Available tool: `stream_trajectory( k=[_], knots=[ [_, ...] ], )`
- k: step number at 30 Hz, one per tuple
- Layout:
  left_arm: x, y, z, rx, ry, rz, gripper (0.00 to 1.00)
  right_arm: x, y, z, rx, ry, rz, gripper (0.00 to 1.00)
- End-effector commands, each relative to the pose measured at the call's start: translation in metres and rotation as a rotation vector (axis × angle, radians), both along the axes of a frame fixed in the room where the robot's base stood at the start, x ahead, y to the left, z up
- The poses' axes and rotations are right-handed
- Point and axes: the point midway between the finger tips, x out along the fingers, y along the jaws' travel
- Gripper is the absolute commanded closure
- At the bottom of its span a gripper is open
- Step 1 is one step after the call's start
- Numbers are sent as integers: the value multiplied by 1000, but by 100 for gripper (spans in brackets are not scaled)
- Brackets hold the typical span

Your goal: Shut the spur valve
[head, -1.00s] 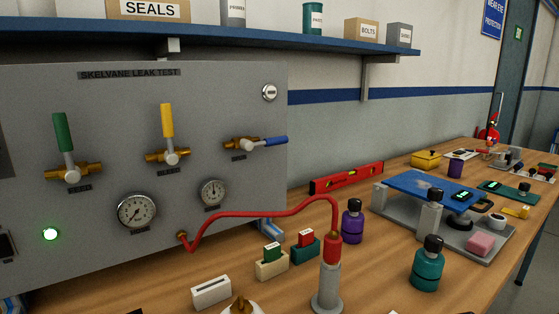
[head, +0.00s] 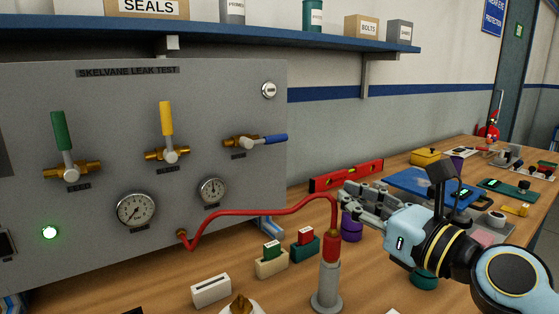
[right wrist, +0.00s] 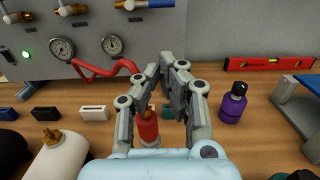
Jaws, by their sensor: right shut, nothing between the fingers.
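The panel (head: 240,100) carries three brass valves with small labels I cannot read. The green-handled valve (head: 62,135) and yellow-handled valve (head: 166,122) have levers pointing up. The blue-handled valve (head: 272,139) has its lever pointing right, in line with its body; it also shows at the top of the right wrist view (right wrist: 158,4). My right gripper (head: 345,197) is shut and empty, in front of the panel's right side, below and right of the blue lever. Its fingertips (right wrist: 164,68) meet in the right wrist view. My left gripper is out of view.
A red hose (head: 270,210) runs from the panel to a red-topped cylinder (head: 330,270) close to my right gripper. A purple bottle (right wrist: 233,103) stands right of the gripper. A red level (head: 348,176) lies behind. A shelf (head: 270,38) hangs above.

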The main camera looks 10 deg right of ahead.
Motion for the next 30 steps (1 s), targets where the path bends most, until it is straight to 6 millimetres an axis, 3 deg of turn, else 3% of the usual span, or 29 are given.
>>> stream_trajectory(
  k=[6,11,30],
  knots=[
    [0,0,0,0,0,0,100,2,1,0,-3,-1,0,100],
    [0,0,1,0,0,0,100,18,7,2,-1,-3,0,100],
    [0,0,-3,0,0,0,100,144,60,8,-4,-2,2,100]
  ],
)
